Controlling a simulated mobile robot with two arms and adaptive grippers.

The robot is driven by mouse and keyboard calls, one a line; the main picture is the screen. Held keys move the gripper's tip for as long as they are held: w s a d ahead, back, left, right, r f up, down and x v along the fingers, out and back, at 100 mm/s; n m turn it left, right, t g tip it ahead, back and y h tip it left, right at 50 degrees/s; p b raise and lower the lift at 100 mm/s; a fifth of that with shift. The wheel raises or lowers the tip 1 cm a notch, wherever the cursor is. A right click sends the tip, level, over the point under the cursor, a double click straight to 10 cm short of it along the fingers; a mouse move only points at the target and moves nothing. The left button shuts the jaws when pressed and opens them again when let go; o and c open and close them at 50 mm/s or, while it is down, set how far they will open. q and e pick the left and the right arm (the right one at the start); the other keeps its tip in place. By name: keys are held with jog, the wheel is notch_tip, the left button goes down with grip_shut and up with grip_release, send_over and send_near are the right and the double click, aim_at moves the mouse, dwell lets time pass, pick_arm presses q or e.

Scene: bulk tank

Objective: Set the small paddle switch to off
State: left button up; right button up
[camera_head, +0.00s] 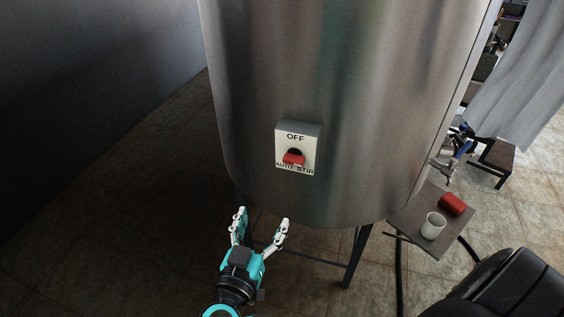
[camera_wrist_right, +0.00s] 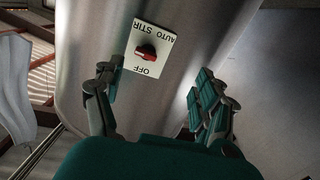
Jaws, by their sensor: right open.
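The small paddle switch is a red paddle (camera_head: 293,159) on a white plate (camera_head: 311,146) fixed to the front of the steel tank (camera_head: 350,60). The plate reads OFF at the top and AUTO STIR at the bottom. The paddle points down, over the AUTO STIR lettering. My right gripper (camera_head: 262,220) is open and empty, below and left of the plate in the head view. In the right wrist view, the red paddle (camera_wrist_right: 147,52) and plate (camera_wrist_right: 162,62) appear upside down, beyond and between my open fingers (camera_wrist_right: 158,95). Nothing touches the switch. My left gripper is not in view.
A small table (camera_head: 405,222) at the right holds a white cup (camera_head: 433,225) and a red object (camera_head: 453,204). Metal valve fittings (camera_head: 443,168) stick out near the tank's right side. A tank leg (camera_head: 356,258) stands below. A dark rounded object (camera_head: 515,290) fills the lower right corner.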

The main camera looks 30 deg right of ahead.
notch_tip(320, 180, up, 3)
jog(key=s+m, duration=0.1)
jog(key=m, duration=0.1)
jog(key=h+p, duration=0.1)
jog(key=p, duration=0.4)
send_near(292, 164)
jog(key=x, duration=0.8)
jog(key=shift+w+d+r, duration=0.1)
jog(key=shift+r, duration=0.2)
jog(key=shift+p+x, duration=0.35)
jog(key=shift+x, duration=0.45)
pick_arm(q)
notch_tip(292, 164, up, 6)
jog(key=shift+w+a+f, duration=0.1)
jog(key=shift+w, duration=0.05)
pick_arm(e)
jog(key=shift+f, duration=0.2)
jog(key=c, duration=1.1)
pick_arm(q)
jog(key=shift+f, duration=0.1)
pick_arm(e)
jog(key=shift+f, duration=0.1)
jog(key=shift+c, duration=0.3)
